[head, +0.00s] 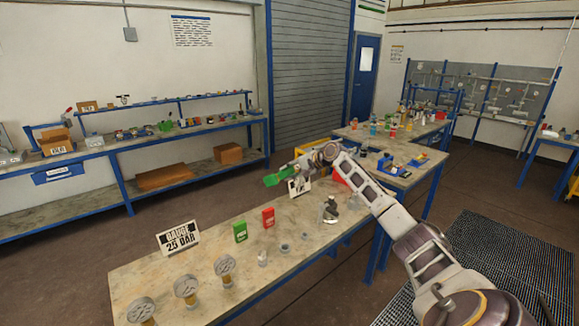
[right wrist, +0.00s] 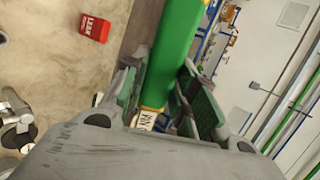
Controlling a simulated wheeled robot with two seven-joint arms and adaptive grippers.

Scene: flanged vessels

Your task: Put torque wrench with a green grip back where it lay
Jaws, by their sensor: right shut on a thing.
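The torque wrench's green grip (head: 274,179) shows at the end of my right arm in the head view, above the far part of the near bench. My right gripper (head: 292,170) is shut on it. In the right wrist view the green grip (right wrist: 177,50) runs up between the two fingers of my right gripper (right wrist: 165,98), with a yellowish band at its lower end. The rest of the wrench is hidden or too small to make out. My left gripper is out of view.
The red box also shows in the right wrist view (right wrist: 97,26). Bare bench lies between the sign and the boxes.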

